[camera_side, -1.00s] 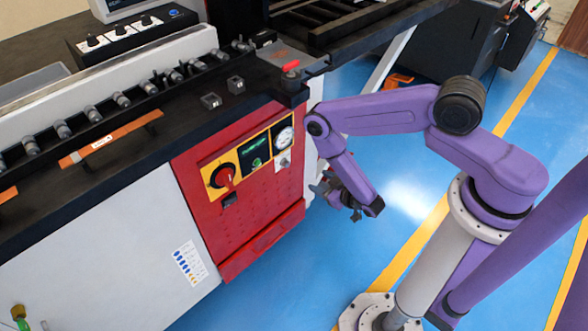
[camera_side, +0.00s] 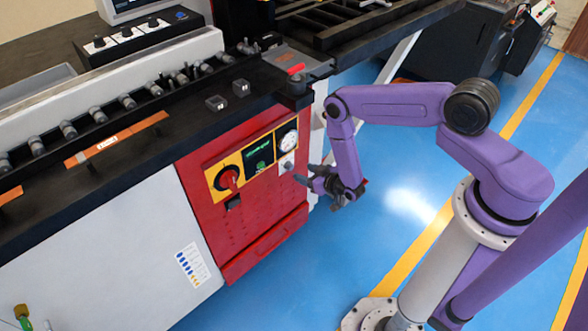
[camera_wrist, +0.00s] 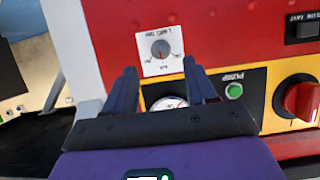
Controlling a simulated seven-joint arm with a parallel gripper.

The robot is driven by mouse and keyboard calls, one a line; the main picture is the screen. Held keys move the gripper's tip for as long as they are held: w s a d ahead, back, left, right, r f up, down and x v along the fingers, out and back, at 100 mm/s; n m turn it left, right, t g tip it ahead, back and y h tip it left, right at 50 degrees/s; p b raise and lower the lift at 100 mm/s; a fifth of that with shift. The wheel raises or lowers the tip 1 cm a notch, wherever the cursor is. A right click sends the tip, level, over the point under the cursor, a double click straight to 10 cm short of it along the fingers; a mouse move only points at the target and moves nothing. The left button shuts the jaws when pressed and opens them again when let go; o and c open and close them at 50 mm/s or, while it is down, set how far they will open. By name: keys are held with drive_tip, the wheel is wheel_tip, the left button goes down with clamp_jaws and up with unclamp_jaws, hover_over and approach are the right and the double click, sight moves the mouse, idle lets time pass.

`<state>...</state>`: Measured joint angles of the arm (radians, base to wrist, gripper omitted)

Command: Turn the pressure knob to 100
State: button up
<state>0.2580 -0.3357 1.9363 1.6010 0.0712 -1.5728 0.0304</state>
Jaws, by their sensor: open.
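The pressure knob is a small grey dial (camera_wrist: 160,48) on a white plate. In the side view it (camera_side: 287,166) sits just below the round pressure gauge (camera_side: 288,140) on the red panel's right side. In the wrist view the picture is upside down and the gauge (camera_wrist: 169,103) shows partly between my fingers, its lower part hidden by my gripper body. My gripper (camera_side: 304,173) is open and empty, close in front of the panel near the knob. In the wrist view my fingertips (camera_wrist: 159,68) lie either side of the plate's lower edge, apart from the knob. The dial's setting is too small to read.
A large red rotary switch (camera_side: 228,179) on yellow and a green pump button (camera_wrist: 234,91) sit beside the gauge. A red-topped post (camera_side: 294,75) stands on the bench corner above the panel. The blue floor (camera_side: 400,215) around my arm is clear.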

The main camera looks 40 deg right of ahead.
sight(292, 168)
drive_tip(key=shift+x, duration=3.45)
drive_tip(key=shift+c, duration=0.3)
drive_tip(key=c, duration=1)
